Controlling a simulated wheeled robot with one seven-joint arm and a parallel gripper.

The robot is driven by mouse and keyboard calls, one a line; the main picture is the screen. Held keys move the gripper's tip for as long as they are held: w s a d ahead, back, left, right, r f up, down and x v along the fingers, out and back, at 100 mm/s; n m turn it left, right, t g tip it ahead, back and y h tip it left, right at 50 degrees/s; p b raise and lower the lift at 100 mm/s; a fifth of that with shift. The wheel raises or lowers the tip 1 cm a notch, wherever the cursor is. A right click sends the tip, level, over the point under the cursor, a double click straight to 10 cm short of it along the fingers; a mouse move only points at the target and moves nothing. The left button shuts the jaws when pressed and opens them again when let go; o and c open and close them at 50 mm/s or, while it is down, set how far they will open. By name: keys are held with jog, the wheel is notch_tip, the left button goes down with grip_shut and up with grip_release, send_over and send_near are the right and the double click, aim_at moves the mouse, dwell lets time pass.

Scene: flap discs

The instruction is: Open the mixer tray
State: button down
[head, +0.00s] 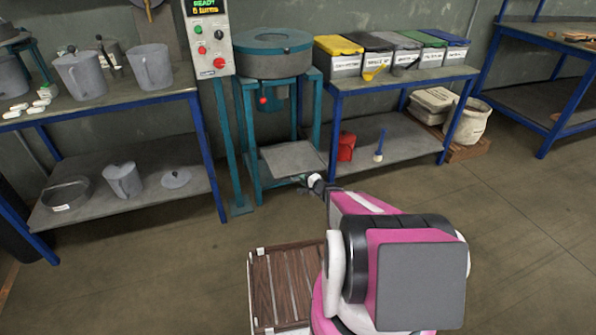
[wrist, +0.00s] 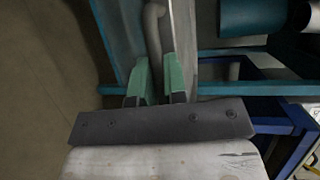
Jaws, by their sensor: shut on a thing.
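The mixer is a grey round drum (head: 272,55) on a teal stand (head: 247,130). The mixer tray (head: 292,158) is a flat grey plate low at the front of the stand, sticking out toward me. My gripper (head: 314,186) is at the tray's front right corner. In the wrist view, my gripper (wrist: 160,88) has green finger pads on both sides of a curved grey bar, the tray handle (wrist: 155,40), and is shut on it. The tray's pale edge (wrist: 184,40) runs beside the right finger. The tray's back part is hidden under the drum.
A control box (head: 208,38) stands left of the mixer. A left bench (head: 110,108) holds metal jugs. A right bench (head: 410,78) holds bins with coloured lids; a red container (head: 346,146) is on its lower shelf. Open floor (head: 510,220) lies to the right.

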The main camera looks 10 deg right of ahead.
jog(key=s+d, duration=0.1)
jog(key=s, duration=0.7)
jog(key=shift+d, duration=0.2)
jog(key=shift+s, duration=0.1)
jog(key=c, duration=1.2)
grip_release()
